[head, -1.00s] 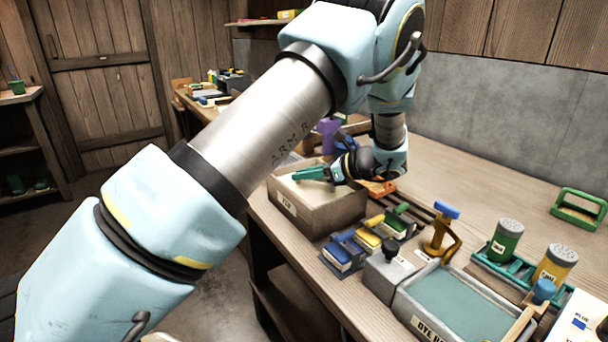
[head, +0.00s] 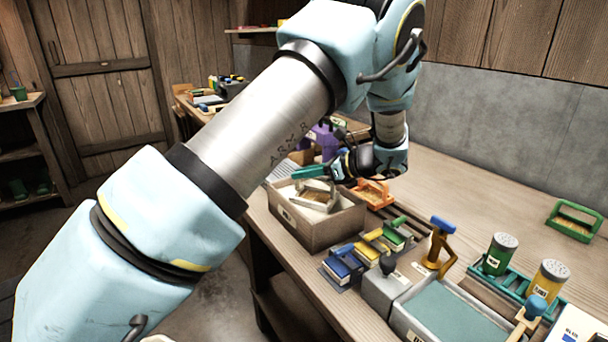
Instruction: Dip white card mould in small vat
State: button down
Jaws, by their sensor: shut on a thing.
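The small vat (head: 330,231) is a wooden box with a label on its front, standing near the table's left front edge. A pale frame, seemingly the white card mould (head: 318,197), shows within the vat's opening, with whitish pulp around or below it. My gripper (head: 302,174) has teal fingers, reaches in from the right over the vat's back part, and is shut on the mould. The exact grip is too small to make out. Whether the mould touches the pulp cannot be told.
An orange-handled mould (head: 373,191) lies just right of the vat. A grey dye vat (head: 445,312), shakers (head: 500,254) and a green-handled mould (head: 574,221) are further right.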

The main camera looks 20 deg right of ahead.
jog(key=shift+r+p, duration=1.7)
jog(key=shift+r, duration=0.7)
